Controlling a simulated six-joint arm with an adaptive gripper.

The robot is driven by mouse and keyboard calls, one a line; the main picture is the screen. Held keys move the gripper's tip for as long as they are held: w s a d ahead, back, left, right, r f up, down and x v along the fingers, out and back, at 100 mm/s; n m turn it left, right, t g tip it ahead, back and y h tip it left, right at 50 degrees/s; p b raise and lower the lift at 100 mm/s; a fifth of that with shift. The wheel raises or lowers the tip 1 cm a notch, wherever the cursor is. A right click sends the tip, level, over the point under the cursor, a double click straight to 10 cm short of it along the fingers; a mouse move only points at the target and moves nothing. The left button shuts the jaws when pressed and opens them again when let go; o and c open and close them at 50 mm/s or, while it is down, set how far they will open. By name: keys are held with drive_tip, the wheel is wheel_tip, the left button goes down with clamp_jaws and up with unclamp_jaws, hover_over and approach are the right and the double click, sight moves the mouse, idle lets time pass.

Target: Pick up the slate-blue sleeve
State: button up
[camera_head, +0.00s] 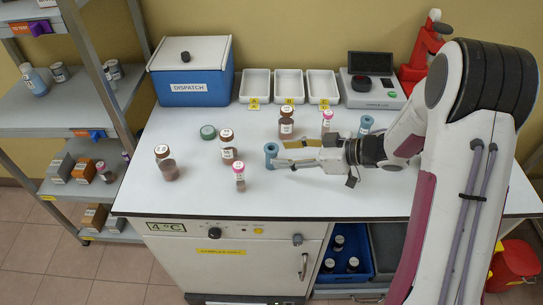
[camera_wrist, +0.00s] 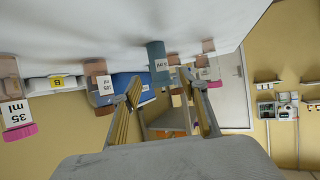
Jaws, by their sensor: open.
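A slate-blue sleeve (camera_head: 271,156), a short upright cylinder with a dark opening on top, stands on the white bench top. Whether a finger touches the sleeve cannot be told. A second slate-blue labelled cylinder (camera_head: 366,126) stands behind my arm.
A green lid (camera_head: 208,132) lies farther left. White trays (camera_head: 255,85) line the back. The front of the bench is clear.

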sight(271, 156)
drive_tip(key=shift+a+f, duration=0.1)
drive_tip(key=shift+a, duration=0.1)
drive_tip(key=shift+x, duration=2.6)
drive_tip(key=shift+d+f, duration=0.1)
drive_tip(key=shift+d, duration=0.05)
drive_tip(key=c, duration=1.2)
